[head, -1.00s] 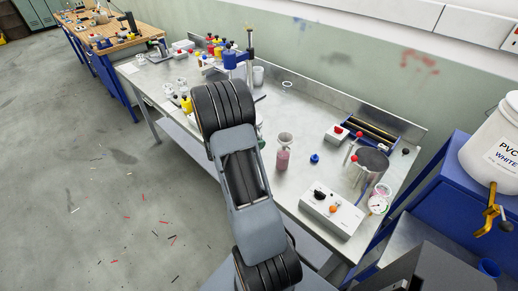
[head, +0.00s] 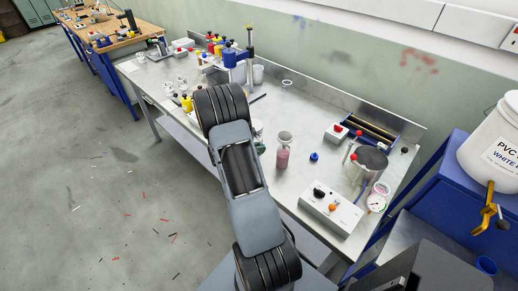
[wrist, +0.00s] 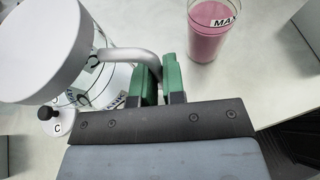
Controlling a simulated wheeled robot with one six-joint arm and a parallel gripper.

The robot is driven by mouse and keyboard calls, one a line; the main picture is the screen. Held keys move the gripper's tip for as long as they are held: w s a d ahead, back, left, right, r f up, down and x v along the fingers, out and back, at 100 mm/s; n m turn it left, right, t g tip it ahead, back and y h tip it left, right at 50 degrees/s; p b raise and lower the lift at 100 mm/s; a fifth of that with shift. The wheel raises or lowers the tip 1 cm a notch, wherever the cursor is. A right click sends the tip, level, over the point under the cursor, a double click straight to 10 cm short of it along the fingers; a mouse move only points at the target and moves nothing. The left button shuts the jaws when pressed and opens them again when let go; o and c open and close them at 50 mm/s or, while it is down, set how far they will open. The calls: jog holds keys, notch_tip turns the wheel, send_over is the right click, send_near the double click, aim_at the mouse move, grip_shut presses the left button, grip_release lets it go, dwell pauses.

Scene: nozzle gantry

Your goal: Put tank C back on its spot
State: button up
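Tank C (wrist: 82,72) is a clear cylinder with a wide white lid and a bent grey handle (wrist: 128,55), at the left of the wrist view. My gripper (wrist: 158,78) has two green fingers, one on each side of the handle's end, and looks shut on it. The tank stands upright or nearly so; I cannot tell whether its bottom touches the surface. Below it is a small white piece marked C (wrist: 57,127) with a black knob.
A glass of pink liquid marked MAX (wrist: 207,32) stands right of my gripper; it also shows in the head view (head: 283,155). The steel bench (head: 300,115) holds a control box (head: 331,208), a blue cap (head: 314,156) and a metal pot (head: 368,165). Several bottles crowd its far end.

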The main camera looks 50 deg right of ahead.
jog(key=o, duration=0.5)
jog(key=shift+r+p, duration=0.3)
jog(key=shift+p, duration=0.05)
jog(key=shift+w+a, duration=0.15)
jog(key=shift+a, duration=0.2)
jog(key=b+v, duration=0.2)
jog(key=v, duration=0.8)
jog(key=s+a+r+m+t+y, duration=0.3)
jog(key=a+r+m+y, duration=0.1)
jog(key=a, duration=0.4)
jog(key=s+a+r+m+t+y, duration=0.2)
jog(key=s+a+r+m+y, duration=0.1)
jog(key=a, duration=0.5)
jog(key=s+a+r+m+t+y, duration=0.3)
jog(key=a+r+m+y, duration=0.2)
jog(key=a+r+m, duration=0.2)
jog(key=shift+a+r+m+t+y, duration=0.2)
jog(key=shift+a+m+t+y, duration=0.15)
jog(key=shift+a, duration=0.5)
